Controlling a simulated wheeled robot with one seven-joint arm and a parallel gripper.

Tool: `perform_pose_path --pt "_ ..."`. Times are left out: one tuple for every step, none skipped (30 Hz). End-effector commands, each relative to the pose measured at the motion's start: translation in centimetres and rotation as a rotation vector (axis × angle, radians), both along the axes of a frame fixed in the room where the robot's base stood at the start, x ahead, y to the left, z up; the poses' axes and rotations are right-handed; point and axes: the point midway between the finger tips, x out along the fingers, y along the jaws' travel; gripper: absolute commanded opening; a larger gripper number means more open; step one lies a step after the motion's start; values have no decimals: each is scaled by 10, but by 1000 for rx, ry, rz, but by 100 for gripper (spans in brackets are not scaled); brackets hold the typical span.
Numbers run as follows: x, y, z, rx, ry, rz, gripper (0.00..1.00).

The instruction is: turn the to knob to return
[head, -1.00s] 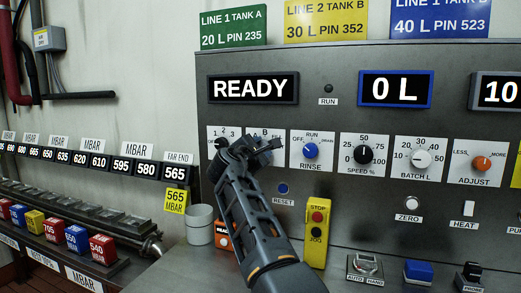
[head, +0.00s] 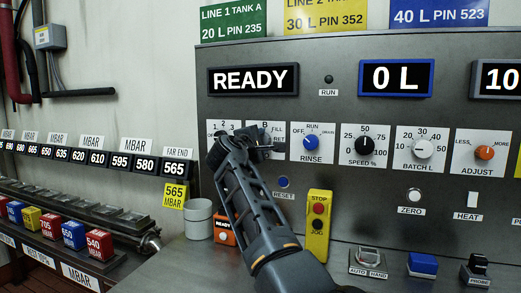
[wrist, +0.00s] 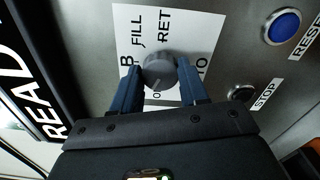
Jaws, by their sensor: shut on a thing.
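The TO knob (wrist: 159,70) is a round grey knob on a white plate (wrist: 190,30) in the wrist view. FILL, RET, B and TO are printed around it. A pale line on the knob seems to point down in the picture, away from RET. My gripper (wrist: 161,76) is shut on the knob, one blue finger on each side. In the head view my gripper (head: 258,148) is at the second plate from the left (head: 278,128) and hides the knob; FILL and RET show at its right.
The RINSE knob (head: 311,143) is close on the right, then the SPEED knob (head: 365,145). The blue RESET button (head: 283,182) and yellow STOP/JOG box (head: 319,225) lie below. A grey cup (head: 198,219) stands on the counter at the left.

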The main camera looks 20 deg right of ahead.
Motion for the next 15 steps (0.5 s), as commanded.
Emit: perform_pose_path --pt "0 0 -6 36 -25 0 13" --pt "0 0 -6 59 -42 -1 13" --pt "0 0 -6 89 -64 -1 13" --pt "0 0 -6 112 -81 -1 13" --pt "0 0 -6 136 -97 0 13" --pt "0 0 -6 166 -120 0 13" --pt "0 0 -6 190 -137 0 13" --pt "0 0 -6 213 -154 0 13" --pt "0 0 -6 244 -176 -1 13" --pt "0 0 -6 267 -193 -1 13" --pt "0 0 -6 290 -208 -1 13" --pt "0 0 -7 321 -231 -1 13" --pt "0 0 -7 344 -248 -1 13" --pt "0 0 -7 367 -265 -1 13" --pt "0 0 -7 398 -287 -1 13"
